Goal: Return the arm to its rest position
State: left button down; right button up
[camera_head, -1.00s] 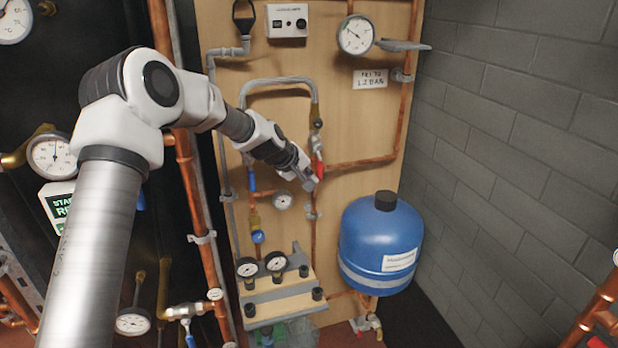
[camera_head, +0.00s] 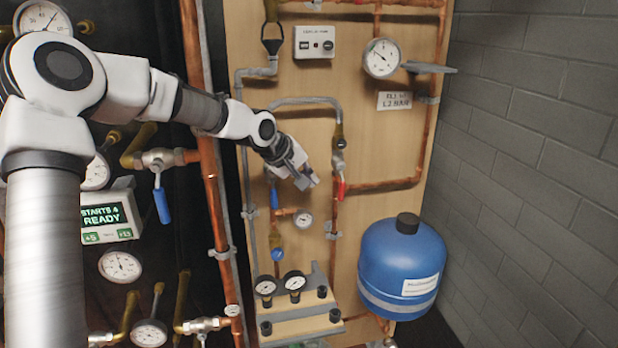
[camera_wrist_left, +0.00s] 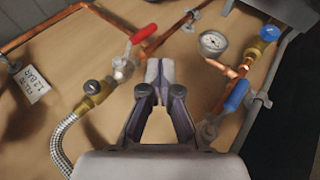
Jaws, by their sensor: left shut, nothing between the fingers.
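My left gripper (camera_head: 306,180) hangs in front of the wooden panel (camera_head: 350,110), just left of a red-handled valve (camera_head: 341,188). The same gripper (camera_wrist_left: 159,70) shows in the left wrist view with its fingertips together and nothing between them. In that view the red valve handle (camera_wrist_left: 144,34) is left of the fingertips and a blue valve handle (camera_wrist_left: 237,95) is to the right; both are apart from the gripper in the picture. My left arm reaches in from the left. My right gripper is in neither view.
Two small gauges (camera_head: 294,281) sit below the gripper. Copper pipes (camera_head: 212,190) and a green display box (camera_head: 108,216) are near my arm. Open space lies before the wall.

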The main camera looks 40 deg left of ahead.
pick_arm(q)
jog(key=shift+f, duration=0.15)
jog(key=s+d+f+m+g, duration=0.1)
jog(key=s+d+f+g, duration=0.15)
jog(key=f, duration=0.65)
jog(key=s+d+f+g, duration=0.2)
jog(key=s+d+f, duration=0.15)
jog(key=f, duration=0.55)
jog(key=s+d+f+m+g, duration=0.1)
jog(key=s+d+f+g, duration=0.2)
jog(key=f, duration=0.6)
jog(key=s+d+f+m, duration=0.3)
jog(key=s+f, duration=0.1)
jog(key=s, duration=0.5)
jog(key=s+d+f+m+y+p, duration=0.1)
jog(key=s+d+f+m, duration=0.2)
jog(key=s, duration=0.6)
jog(key=s+d+f+m, duration=0.3)
jog(key=s+f, duration=0.4)
jog(key=s, duration=0.3)
jog(key=shift+g, duration=0.45)
